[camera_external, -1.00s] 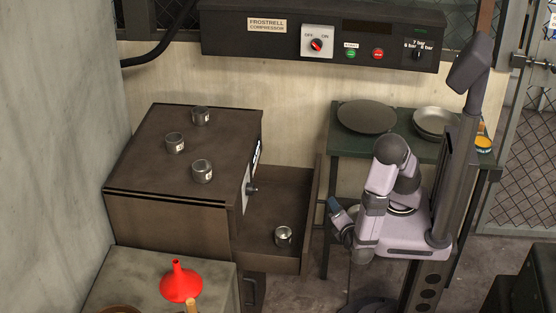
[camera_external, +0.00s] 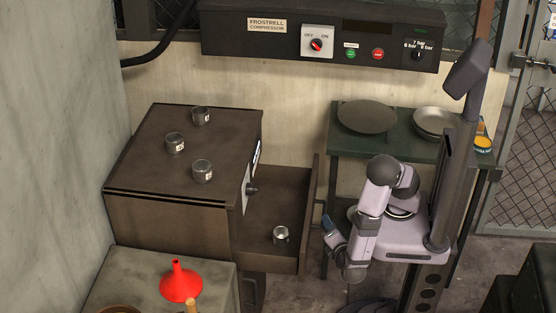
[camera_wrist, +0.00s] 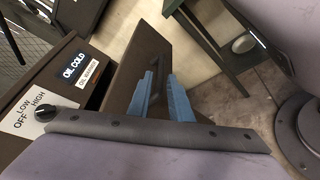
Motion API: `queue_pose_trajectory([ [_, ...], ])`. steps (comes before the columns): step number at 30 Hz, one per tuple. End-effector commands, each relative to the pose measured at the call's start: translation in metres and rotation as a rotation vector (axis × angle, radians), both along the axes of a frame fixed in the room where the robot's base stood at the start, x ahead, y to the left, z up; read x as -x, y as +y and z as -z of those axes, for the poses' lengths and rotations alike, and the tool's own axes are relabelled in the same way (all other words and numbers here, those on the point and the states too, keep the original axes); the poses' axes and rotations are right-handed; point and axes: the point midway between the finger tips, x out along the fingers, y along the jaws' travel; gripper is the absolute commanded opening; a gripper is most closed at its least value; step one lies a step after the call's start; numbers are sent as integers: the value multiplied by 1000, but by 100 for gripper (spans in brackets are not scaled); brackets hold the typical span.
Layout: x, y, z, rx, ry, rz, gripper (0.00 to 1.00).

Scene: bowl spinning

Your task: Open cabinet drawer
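The brown cabinet (camera_external: 165,215) stands left of centre in the external view, and its drawer (camera_external: 268,258) is pulled out to the right. The drawer front also shows in the wrist view (camera_wrist: 136,55), with a dark bar handle (camera_wrist: 157,80) on it. My gripper (camera_external: 327,224) is just right of the drawer front. In the wrist view its two blue fingers (camera_wrist: 161,88) are apart, with the handle seen between them. I cannot tell whether they touch it. A small metal cup (camera_external: 281,235) stands inside the drawer.
Several small metal cups (camera_external: 203,171) stand on the cabinet top. A green table (camera_external: 350,150) with pans is behind my arm. A red funnel (camera_external: 180,283) stands on a grey surface in front. Open floor lies right of the drawer.

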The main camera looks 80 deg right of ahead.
Motion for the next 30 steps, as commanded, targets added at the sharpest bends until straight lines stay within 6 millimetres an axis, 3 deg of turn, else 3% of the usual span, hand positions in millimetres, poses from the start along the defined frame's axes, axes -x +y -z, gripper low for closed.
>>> queue_pose_trajectory([
  [8, -3, -4, 3, 1, 0, 1, 19],
  [21, -19, -53, 14, 2, 0, 4, 19],
  [30, -24, -66, 18, -1, 0, -1, 19],
])
